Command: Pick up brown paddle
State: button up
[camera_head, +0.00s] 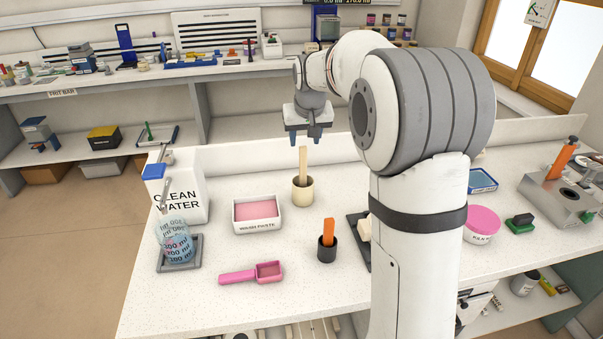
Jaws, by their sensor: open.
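A light brown paddle (303,163) stands upright in a cream cup (303,192) on the white speckled worktop (200,297). Its lower end is hidden inside the cup. My gripper (307,138) is open and empty, pointing down. In the picture its fingers show just above the paddle's top. I cannot tell how far apart they are in depth.
An orange paddle (328,231) stands in a black cup (327,249) nearer the front. A wash paste tub (257,227), a clean water container (180,195) and a pink scoop (252,273) are to the left. My arm hides part of the worktop at right.

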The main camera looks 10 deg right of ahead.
aim_at(304, 151)
jog(key=shift+w+f, duration=0.3)
jog(key=shift+w, duration=0.1)
jog(key=p+x, duration=0.1)
jog(key=x, duration=0.6)
jog(key=shift+f, duration=0.15)
jog(key=shift+s, duration=0.1)
grip_shut()
